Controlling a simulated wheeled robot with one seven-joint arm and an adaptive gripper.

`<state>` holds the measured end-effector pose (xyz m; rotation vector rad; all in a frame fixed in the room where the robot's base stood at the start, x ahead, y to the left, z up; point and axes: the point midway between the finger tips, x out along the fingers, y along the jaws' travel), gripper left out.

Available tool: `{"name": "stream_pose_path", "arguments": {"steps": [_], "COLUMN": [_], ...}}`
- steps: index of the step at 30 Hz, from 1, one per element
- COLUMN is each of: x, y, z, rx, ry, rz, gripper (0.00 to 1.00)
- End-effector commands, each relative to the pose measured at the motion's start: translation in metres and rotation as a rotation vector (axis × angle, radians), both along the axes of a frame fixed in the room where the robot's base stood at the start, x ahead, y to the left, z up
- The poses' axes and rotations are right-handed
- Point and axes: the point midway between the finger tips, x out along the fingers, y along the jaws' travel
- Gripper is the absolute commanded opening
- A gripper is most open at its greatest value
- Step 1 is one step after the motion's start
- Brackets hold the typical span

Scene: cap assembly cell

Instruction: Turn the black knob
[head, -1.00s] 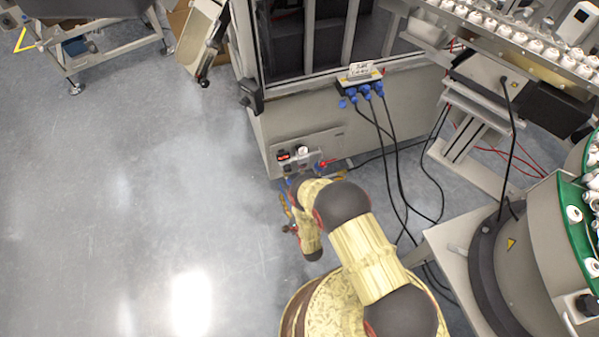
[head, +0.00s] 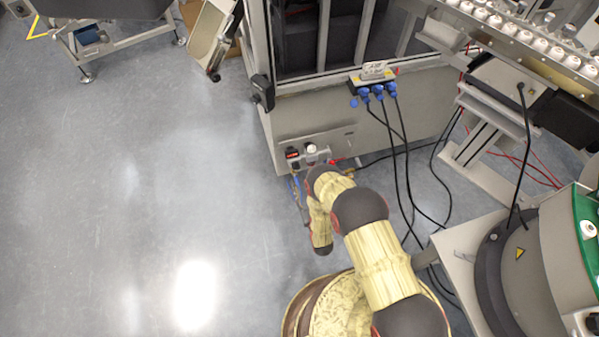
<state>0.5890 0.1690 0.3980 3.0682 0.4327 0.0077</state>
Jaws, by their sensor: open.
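A dark round knob-like part (head: 593,323) shows at the lower right edge, on a small box by the bowl feeder, partly cut off by the frame. I cannot tell for certain which dark part is the black knob. My cream arm with dark joints reaches up from the lower right and bends down just in front of this panel.
The grey machine cabinet (head: 320,119) stands behind the arm. Blue plugs (head: 377,91) with black cables hang down to the floor on its right. The bowl feeder (head: 545,255) stands at the right. Open floor (head: 120,200) lies to the left.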

Motion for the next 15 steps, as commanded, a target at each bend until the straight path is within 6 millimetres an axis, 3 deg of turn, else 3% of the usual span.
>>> {"name": "stream_pose_path", "arguments": {"steps": [7, 15], "x": [0.009, 0.048], "y": [0.003, 0.014], "z": [0.0, -0.001], "rx": [-0.088, -0.086], "ry": [-0.03, -0.029], "rz": [-0.001, -0.001], "gripper": [0.46, 0.46]}}
